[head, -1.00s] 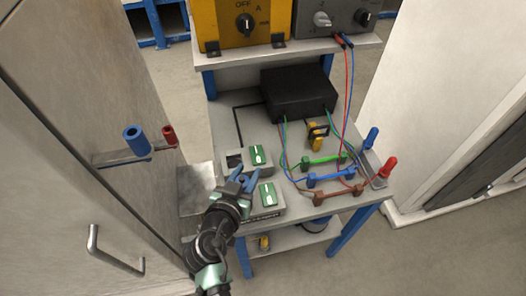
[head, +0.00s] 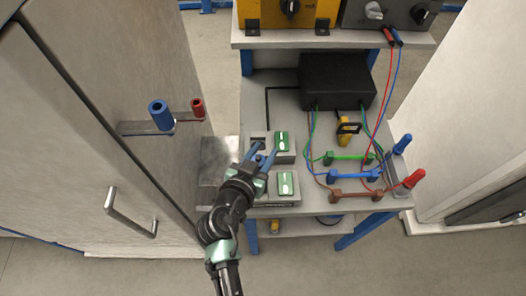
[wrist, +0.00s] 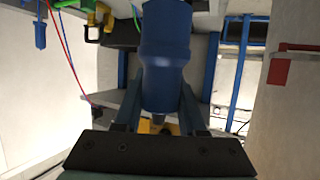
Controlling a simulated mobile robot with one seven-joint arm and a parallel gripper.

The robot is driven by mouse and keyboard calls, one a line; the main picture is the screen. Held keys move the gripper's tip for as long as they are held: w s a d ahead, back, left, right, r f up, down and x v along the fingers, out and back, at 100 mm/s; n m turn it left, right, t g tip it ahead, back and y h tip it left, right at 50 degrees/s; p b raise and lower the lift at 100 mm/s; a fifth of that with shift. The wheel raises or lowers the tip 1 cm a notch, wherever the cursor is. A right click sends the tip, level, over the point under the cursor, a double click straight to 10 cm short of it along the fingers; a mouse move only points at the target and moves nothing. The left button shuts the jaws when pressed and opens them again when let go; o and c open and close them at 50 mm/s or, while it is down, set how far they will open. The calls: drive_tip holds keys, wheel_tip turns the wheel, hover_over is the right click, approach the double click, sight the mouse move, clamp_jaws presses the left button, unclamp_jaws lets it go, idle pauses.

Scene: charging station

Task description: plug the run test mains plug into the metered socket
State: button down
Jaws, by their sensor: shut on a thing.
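My gripper (head: 264,152) has two blue fingers and is over the left part of the bench, beside the rear socket box (head: 283,158). In the wrist view, a blue cylindrical plug body (wrist: 165,55) is between the fingers, and the gripper is shut on it. The fingers and arm hide most of the plug in the head view. The rear box has a dark socket opening (head: 258,138) and a green switch (head: 282,142). A front socket box (head: 275,203) has another green switch (head: 285,184); its label is too small to read. My wrist covers its left part.
A black box (head: 338,82) stands behind, with coloured leads. Green, blue (head: 355,176) and brown bars lie to the right. A yellow and black piece (head: 345,130) stands behind them. A cabinet at left has a bracket with a blue cylinder (head: 160,110) and red cylinder (head: 198,110).

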drive_tip(key=shift+f+b, duration=2.5)
drive_tip(key=shift+f, duration=0.15)
drive_tip(key=shift+b, duration=0.65)
drive_tip(key=shift+f+b, duration=1.55)
drive_tip(key=shift+b, duration=0.3)
drive_tip(key=shift+c, duration=2)
unclamp_jaws()
drive_tip(key=b+v, duration=0.1)
drive_tip(key=v, duration=1.2)
drive_tip(key=shift+w+r, duration=0.1)
